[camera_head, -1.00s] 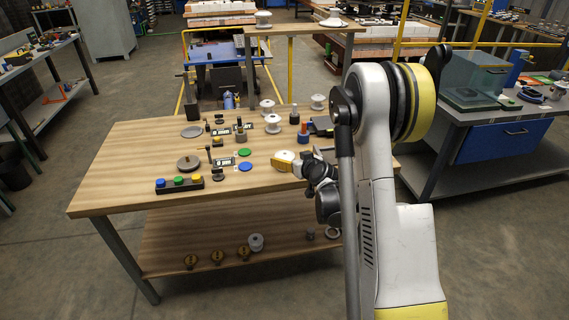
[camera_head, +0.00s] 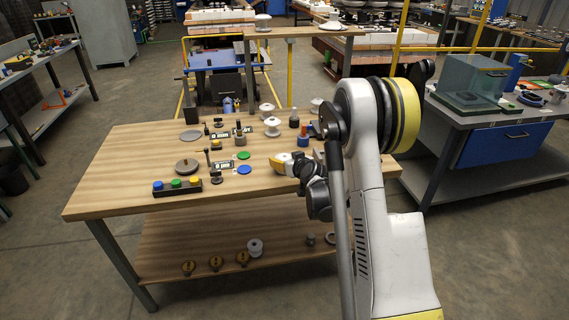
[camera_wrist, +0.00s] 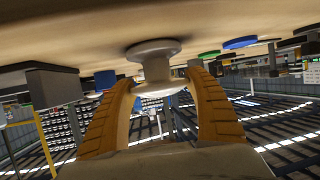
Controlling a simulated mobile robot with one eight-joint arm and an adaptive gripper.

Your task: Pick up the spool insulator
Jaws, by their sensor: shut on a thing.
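In the wrist view, a pale spool insulator (camera_wrist: 152,69) with wide end flanges sits between the two orange ribbed fingers of my gripper (camera_wrist: 160,84). In the head view, my gripper (camera_head: 284,162) is low over the right part of the wooden table (camera_head: 130,150).
White spools (camera_head: 272,127) stand farther back on the table. A blue disc (camera_head: 244,170), a green disc (camera_head: 243,155) and a button box (camera_head: 177,186) lie left of my gripper. The table's front left is clear.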

